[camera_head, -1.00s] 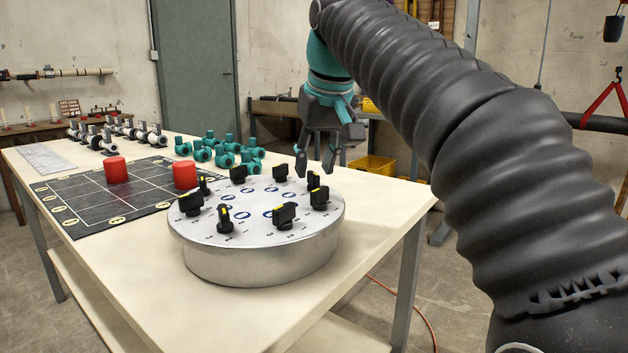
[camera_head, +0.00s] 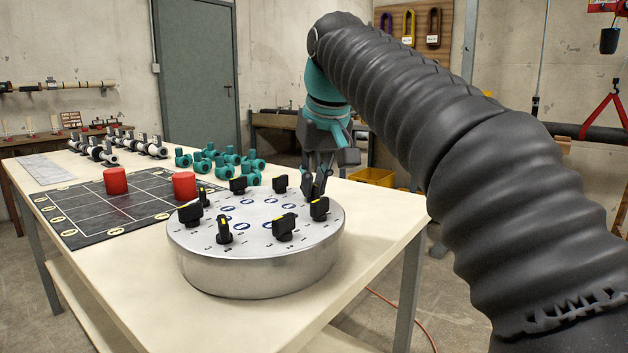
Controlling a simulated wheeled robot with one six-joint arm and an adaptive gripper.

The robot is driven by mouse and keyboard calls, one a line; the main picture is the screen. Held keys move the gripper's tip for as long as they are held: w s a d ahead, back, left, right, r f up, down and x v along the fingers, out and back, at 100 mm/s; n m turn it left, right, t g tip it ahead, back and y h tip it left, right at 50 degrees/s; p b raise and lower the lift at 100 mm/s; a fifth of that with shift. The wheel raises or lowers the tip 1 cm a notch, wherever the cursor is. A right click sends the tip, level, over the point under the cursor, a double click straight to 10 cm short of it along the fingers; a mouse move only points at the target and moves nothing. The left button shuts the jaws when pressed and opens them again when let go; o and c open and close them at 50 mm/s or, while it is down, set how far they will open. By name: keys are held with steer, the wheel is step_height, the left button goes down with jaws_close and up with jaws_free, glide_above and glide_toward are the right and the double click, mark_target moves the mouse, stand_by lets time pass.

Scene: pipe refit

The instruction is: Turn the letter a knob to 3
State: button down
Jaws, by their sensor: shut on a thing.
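A round silver dial plate (camera_head: 255,272) stands on the table and carries several black knobs in a ring, with yellow marks on them. Small numbers and blue round emblems are printed on its top, too small to read, so I cannot tell which knob is letter a. My gripper (camera_head: 315,188) points down at the plate's far right edge. Its fingers are shut on a knob there, which they mostly hide. A neighbouring knob (camera_head: 319,209) sits just in front of the fingers. Another knob (camera_head: 280,183) is to their left.
A dark grid mat (camera_head: 85,222) with two red cylinders (camera_head: 116,181) lies left of the plate. Teal pipe fittings (camera_head: 205,160) and grey-white valves (camera_head: 95,148) stand behind. The table's right front corner (camera_head: 375,250) is bare.

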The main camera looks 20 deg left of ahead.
steer(key=shift+p, duration=0.3)
steer(key=m+p, duration=0.1)
steer(key=m+h+p, duration=0.1)
steer(key=m, duration=0.1)
steer(key=shift+s+r+t+p, duration=0.1)
steer(key=shift+r+t+p, duration=0.1)
steer(key=shift+t+p, duration=0.15)
steer(key=m+p, duration=0.1)
steer(key=m, duration=0.1)
steer(key=m+h+p, duration=0.1)
steer(key=p, duration=0.1)
steer(key=shift+a+m+h, duration=0.15)
steer(key=shift+m+h, duration=0.15)
steer(key=shift+m, duration=0.1)
steer(key=shift+f+m+h+p, duration=0.15)
steer(key=shift+m+h+p, duration=0.25)
steer(key=shift+m+p, duration=0.7)
steer(key=shift+f+m+h, duration=0.1)
steer(key=shift+m+h, duration=0.4)
steer(key=shift+m, duration=0.8)
steer(key=c, duration=1.2)
jaws_free()
